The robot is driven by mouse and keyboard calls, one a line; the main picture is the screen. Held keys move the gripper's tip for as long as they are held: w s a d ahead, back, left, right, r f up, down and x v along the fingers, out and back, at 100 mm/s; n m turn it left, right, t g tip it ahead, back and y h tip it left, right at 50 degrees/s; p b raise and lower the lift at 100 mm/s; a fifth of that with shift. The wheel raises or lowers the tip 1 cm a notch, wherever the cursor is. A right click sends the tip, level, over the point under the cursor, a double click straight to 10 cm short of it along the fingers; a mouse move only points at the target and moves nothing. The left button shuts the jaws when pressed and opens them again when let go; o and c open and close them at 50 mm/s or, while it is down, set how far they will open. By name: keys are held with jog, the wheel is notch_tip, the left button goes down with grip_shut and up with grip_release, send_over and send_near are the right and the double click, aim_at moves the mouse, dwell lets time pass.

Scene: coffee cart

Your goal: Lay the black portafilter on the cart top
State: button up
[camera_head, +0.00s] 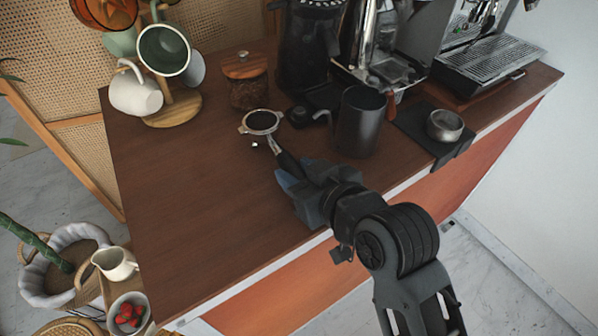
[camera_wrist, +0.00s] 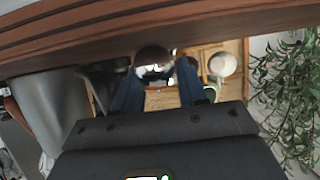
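The black portafilter (camera_head: 262,123) has a round metal basket and a dark handle. In the head view its basket is over the cart top (camera_head: 190,200), left of the dark pitcher. Its handle runs down to the right into my gripper (camera_head: 291,174). My gripper is shut on the handle, low over the cart's front part. In the wrist view the fingers of my gripper (camera_wrist: 158,80) stand on either side of the portafilter (camera_wrist: 152,58), close to the wood surface. I cannot tell whether the basket touches the wood.
A dark pitcher (camera_head: 361,121) stands right of the portafilter. A lidded jar (camera_head: 246,82) and a mug tree with mugs (camera_head: 137,92) are behind it. A black mat (camera_head: 418,128) holds a metal cup (camera_head: 445,126). The cart top's left and front-left are clear.

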jog(key=o, duration=0.4)
jog(key=shift+o, duration=0.2)
jog(key=shift+s+f, duration=0.1)
jog(key=shift+f, duration=0.05)
jog(key=shift+b+v, duration=0.3)
jog(key=shift+v, duration=3.6)
